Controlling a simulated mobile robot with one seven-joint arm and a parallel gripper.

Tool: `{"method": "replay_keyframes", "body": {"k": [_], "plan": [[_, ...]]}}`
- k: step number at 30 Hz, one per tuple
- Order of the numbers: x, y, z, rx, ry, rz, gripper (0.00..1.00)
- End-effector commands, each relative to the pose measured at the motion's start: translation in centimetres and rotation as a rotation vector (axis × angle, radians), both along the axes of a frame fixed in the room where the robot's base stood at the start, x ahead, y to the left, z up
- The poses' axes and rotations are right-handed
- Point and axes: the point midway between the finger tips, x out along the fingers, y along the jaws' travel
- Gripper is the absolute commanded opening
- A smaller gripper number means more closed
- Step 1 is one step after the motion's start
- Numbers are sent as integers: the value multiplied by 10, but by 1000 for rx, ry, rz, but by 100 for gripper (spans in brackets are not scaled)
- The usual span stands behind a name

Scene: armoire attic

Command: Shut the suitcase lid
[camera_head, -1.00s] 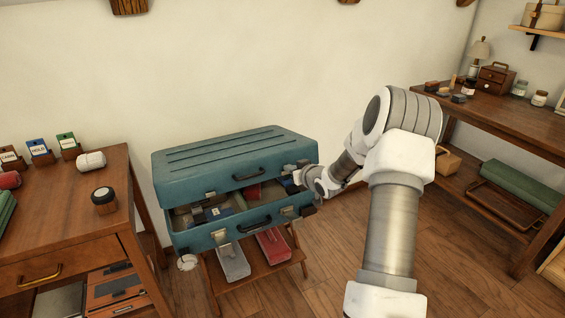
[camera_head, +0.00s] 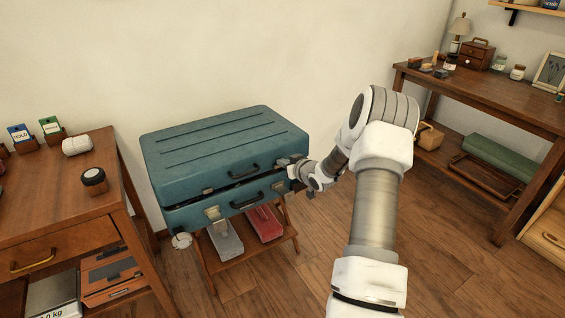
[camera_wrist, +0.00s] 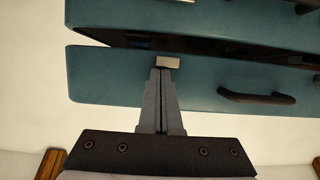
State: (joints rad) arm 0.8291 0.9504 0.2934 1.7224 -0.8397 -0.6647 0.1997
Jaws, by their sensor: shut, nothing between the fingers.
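The blue-green suitcase (camera_head: 222,165) sits on a wooden stand. Its lid (camera_head: 220,138) is nearly down, with a thin dark gap along the front between lid and base (camera_head: 184,217). The contents no longer show. My gripper (camera_head: 291,164) is at the lid's front right corner. In the wrist view my gripper (camera_wrist: 160,72) has its fingers together and empty, in front of one suitcase half (camera_wrist: 215,90) with a black handle. A metal latch piece (camera_wrist: 168,62) shows at the fingertips. Contact is likely but not certain.
A wooden desk (camera_head: 70,190) with small boxes and a jar stands at the left. A workbench (camera_head: 490,100) stands at the right. A grey item (camera_head: 225,238) and a red item (camera_head: 264,223) lie on the stand's lower shelf. The floor at front is clear.

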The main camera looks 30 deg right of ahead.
Motion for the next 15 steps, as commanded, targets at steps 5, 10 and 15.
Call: {"method": "replay_keyframes", "body": {"k": [5, 10, 15], "plan": [[4, 0, 4, -1, -11, -1, 0], [2, 0, 6, -1, -12, -1, 0], [-15, -1, 14, -2, -8, -1, 0]]}}
